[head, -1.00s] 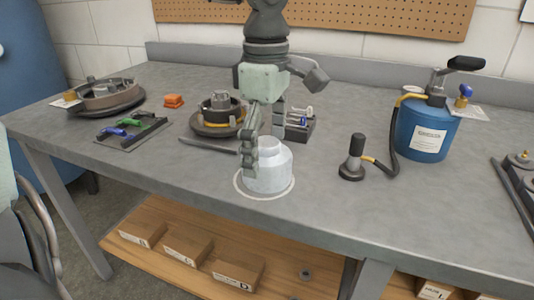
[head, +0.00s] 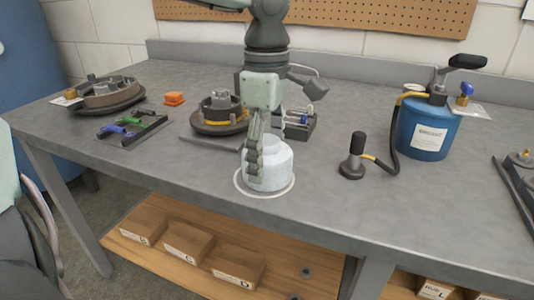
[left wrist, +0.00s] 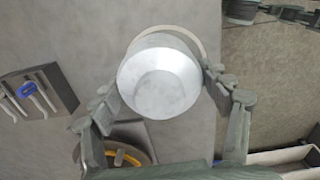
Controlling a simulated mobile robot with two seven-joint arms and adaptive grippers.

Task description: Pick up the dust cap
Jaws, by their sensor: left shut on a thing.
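The dust cap (head: 273,170) is a pale silvery, jar-shaped piece with a narrower top, near the front edge of the grey workbench. It sits at a thin white ring marked on the bench (head: 247,192). My left gripper (head: 257,165) reaches down from above and is shut on the cap. In the left wrist view the cap (left wrist: 160,80) lies between the two fingers of the left gripper (left wrist: 163,84), one on each side. I cannot tell whether the cap's base is slightly off the bench. My right gripper is out of view.
Behind the cap stand a hub on a round plate (head: 217,124) and a small dark tool holder (head: 299,127). A black-handled tool (head: 353,164) is hosed to a blue canister (head: 424,135) at right. A rack with coloured handles (head: 127,126) lies left. Bench room in front right is clear.

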